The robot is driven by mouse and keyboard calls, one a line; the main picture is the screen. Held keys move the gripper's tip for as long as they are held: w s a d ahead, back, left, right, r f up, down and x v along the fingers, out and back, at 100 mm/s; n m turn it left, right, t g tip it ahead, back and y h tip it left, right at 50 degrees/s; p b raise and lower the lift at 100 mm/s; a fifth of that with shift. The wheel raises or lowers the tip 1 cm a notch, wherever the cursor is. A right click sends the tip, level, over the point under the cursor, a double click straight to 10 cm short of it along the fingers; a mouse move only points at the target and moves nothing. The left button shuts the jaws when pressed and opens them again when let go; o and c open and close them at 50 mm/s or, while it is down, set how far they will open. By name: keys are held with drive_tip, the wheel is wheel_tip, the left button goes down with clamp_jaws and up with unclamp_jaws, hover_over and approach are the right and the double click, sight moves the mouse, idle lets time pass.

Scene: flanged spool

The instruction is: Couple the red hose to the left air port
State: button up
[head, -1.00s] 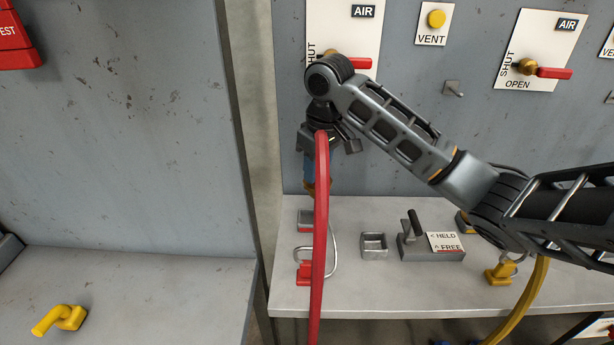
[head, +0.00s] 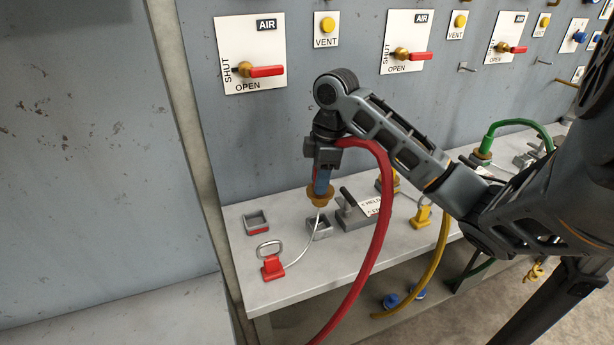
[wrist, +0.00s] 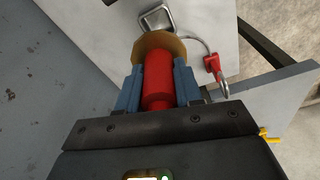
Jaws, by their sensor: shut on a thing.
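My gripper (head: 323,165) is shut on the red hose's end; its blue fingers also show in the wrist view (wrist: 158,88), on either side of the red cylinder (wrist: 157,80). The red hose (head: 376,235) arches right of the gripper and hangs past the bench's front edge. A brass flange (head: 320,196) forms the hose end's lower tip. It hangs above the bench, close to a grey square fitting (head: 320,229); I cannot tell the gap. The leftmost AIR plate (head: 250,52) on the wall has a red lever pointing right. I cannot tell which bench fitting is the left air port.
A red-lined square holder (head: 256,222) and a red cap with a wire loop (head: 272,265) stand at the bench's left. A HELD/FREE lever block (head: 352,210) stands close right. Yellow and green hoses lie farther right.

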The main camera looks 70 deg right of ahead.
sight(319, 206)
drive_tip(key=shift+f+b, duration=3.4)
drive_tip(key=shift+f, duration=0.95)
drive_tip(key=shift+f+b, duration=0.5)
drive_tip(key=shift+f, duration=0.05)
drive_tip(key=o, duration=1.1)
drive_tip(key=shift+o, duration=0.2)
drive_tip(key=r, duration=0.5)
drive_tip(key=r+p, duration=0.1)
drive_tip(key=r, duration=0.1)
drive_tip(key=shift+s+d+r, duration=0.2)
drive_tip(key=shift+s+r, duration=0.15)
drive_tip(key=shift+s, duration=0.05)
drive_tip(key=shift+s, duration=0.15)
